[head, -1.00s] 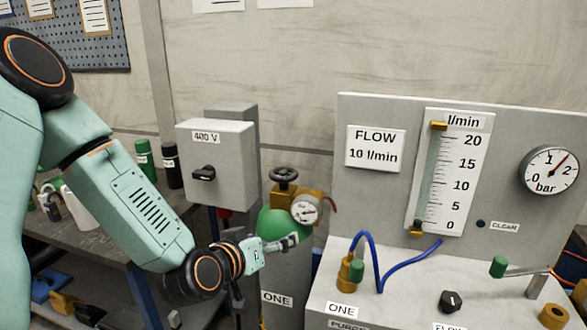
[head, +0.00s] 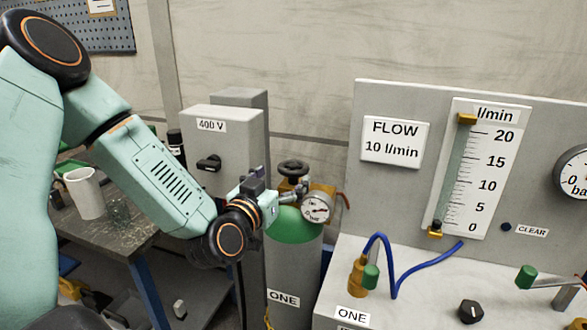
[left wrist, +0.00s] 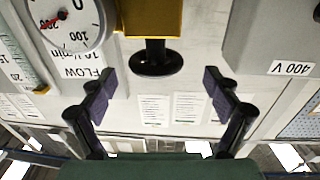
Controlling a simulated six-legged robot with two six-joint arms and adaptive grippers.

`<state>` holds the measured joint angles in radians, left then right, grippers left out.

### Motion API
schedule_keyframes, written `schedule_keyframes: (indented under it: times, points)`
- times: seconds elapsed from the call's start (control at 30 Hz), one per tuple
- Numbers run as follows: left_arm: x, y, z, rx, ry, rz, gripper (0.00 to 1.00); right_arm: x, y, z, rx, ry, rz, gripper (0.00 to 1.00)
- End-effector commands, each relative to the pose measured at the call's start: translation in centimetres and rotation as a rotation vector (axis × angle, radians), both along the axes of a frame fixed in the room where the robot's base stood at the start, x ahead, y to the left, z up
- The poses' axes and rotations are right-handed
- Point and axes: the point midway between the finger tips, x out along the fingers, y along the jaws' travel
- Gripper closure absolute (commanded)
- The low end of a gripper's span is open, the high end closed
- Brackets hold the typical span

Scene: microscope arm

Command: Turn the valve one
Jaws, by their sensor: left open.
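The valve one is a dark handwheel (head: 293,168) on a brass fitting, on top of the grey cylinder (head: 293,265) with a green shoulder and the label ONE. A round gauge (head: 317,208) sits beside the fitting. My left gripper (head: 276,192) is open and empty, just left of the fitting and slightly lower than the handwheel in the head view. In the left wrist view the handwheel (left wrist: 155,63) appears upside down, ahead of and between the spread fingers (left wrist: 160,82), with no visible contact. My right gripper is not in view.
A grey 400 V box (head: 225,150) stands behind my left arm. A flow panel (head: 395,140) with a scale stands to the right, its blue hose (head: 395,270) on the bench. A table with a white mug (head: 84,193) is at the left.

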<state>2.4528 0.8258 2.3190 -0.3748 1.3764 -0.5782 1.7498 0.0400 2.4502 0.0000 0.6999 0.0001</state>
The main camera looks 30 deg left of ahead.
Motion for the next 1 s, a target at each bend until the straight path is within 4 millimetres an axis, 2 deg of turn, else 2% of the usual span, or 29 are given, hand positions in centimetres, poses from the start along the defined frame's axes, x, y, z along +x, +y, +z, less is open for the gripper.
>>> schedule_keyframes:
  times: [0.3, 0.43, 0.8, 1.0]
  points:
    - [4.2, 0.5, -0.1, 0.004, 0.001, -0.005, 0.11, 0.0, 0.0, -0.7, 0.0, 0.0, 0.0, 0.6]
    - [5.3, 0.7, -0.1, 0.001, 0.0, -0.004, 0.11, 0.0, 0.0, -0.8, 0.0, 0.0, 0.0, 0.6]
    - [5.8, 0.8, 0.0, -0.001, 0.001, -0.004, 0.11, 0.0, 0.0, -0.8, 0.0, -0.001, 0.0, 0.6]
    - [5.8, 0.8, 0.0, -0.001, 0.001, -0.003, 0.28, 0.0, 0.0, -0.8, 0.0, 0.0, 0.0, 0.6]
